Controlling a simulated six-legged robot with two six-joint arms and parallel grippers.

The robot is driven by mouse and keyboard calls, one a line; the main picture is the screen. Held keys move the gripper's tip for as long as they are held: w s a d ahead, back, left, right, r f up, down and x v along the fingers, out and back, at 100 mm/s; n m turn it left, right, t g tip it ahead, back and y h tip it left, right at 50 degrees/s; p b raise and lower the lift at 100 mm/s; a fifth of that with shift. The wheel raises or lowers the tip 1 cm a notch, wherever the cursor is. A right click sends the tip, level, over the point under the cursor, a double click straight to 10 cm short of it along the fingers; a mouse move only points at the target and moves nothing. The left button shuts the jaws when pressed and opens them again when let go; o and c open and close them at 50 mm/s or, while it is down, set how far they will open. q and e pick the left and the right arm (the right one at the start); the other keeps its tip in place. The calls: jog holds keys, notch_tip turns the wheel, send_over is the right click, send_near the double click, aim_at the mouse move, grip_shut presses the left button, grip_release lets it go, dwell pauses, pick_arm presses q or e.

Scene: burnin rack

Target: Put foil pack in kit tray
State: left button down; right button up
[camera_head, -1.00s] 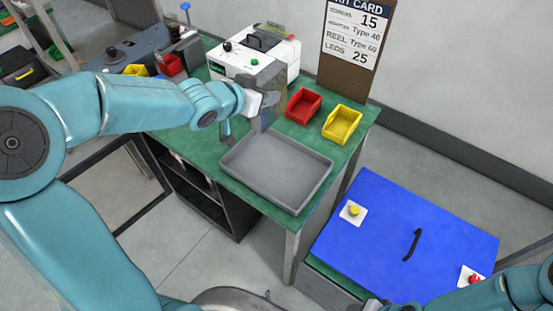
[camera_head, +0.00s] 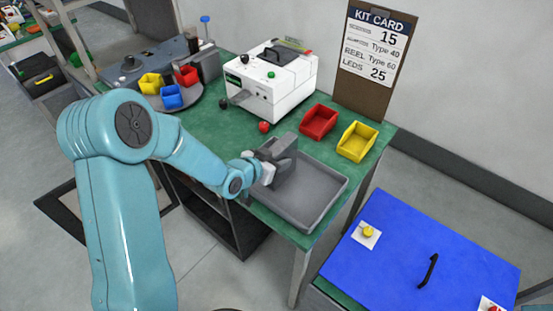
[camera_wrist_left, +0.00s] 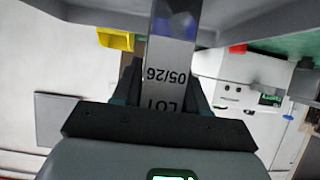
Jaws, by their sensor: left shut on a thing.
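My left gripper (camera_head: 282,160) is at the back-left part of the grey kit tray (camera_head: 328,212), seemingly over its rim. In the left wrist view, the jaws (camera_wrist_left: 165,90) are shut on the foil pack (camera_wrist_left: 170,75), a narrow silvery strip printed "05/26" and "LOT". In the head view the pack is hidden behind the gripper. The visible part of the tray floor looks empty. I cannot tell the pack's height above the tray.
A red bin (camera_head: 319,121) and a yellow bin (camera_head: 357,142) stand behind the tray. A white machine (camera_head: 270,85) stands at the back, with small knobs near it. A turntable with small bins (camera_head: 172,97) is at left. A blue lidded box (camera_head: 420,250) is at lower right.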

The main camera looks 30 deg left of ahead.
pick_arm(q)
jog(key=shift+s+r, duration=0.15)
jog(key=shift+r, duration=0.05)
jog(key=shift+f, duration=0.15)
jog(key=c, duration=0.6)
grip_release()
jog(key=shift+w+f, duration=0.15)
jog(key=shift+w, duration=0.05)
jog(key=shift+d+r, duration=0.1)
jog(key=shift+r, duration=0.2)
jog(key=v, duration=1.2)
jog(key=shift+s+f+b, duration=0.15)
jog(key=shift+b, duration=0.3)
jog(key=shift+f, duration=0.1)
